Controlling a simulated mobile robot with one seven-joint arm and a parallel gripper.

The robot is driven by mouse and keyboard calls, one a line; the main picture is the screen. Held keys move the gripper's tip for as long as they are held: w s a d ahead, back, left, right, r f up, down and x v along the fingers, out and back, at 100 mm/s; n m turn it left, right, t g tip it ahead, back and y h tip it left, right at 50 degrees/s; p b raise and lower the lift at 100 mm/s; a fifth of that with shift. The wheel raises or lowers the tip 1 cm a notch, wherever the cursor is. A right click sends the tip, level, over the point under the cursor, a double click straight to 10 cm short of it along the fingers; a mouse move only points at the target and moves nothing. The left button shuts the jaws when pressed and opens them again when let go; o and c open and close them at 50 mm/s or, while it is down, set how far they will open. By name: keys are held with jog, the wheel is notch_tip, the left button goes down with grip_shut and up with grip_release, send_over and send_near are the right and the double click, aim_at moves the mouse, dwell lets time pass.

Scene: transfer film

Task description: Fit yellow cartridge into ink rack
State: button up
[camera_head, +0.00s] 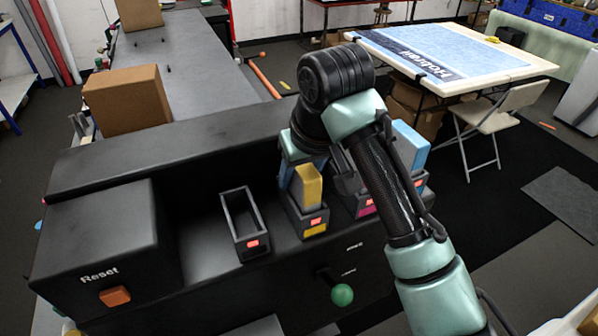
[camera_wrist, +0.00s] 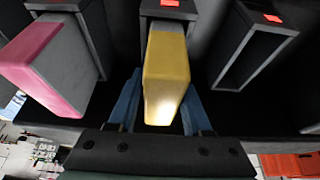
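The yellow cartridge (camera_head: 308,187) stands upright with its lower end in the ink rack's yellow-labelled slot (camera_head: 313,224). In the wrist view the yellow cartridge (camera_wrist: 167,85) lies between the two blue fingers of my gripper (camera_wrist: 163,85), its grey part running into the slot. The fingers are close to its sides. I cannot tell whether both touch it. In the head view my arm hides most of the gripper. The slot shows a red light.
An empty slot (camera_head: 240,220) stands to the left in the head view. A pink cartridge (camera_wrist: 50,65) is close on the other side. A blue cartridge (camera_head: 410,147) stands further right. A Reset box (camera_head: 100,240) and green-knobbed lever (camera_head: 342,295) are nearby.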

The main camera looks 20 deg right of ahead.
jog(key=shift+o, duration=0.8)
jog(key=shift+a+f, duration=0.1)
jog(key=shift+a, duration=0.1)
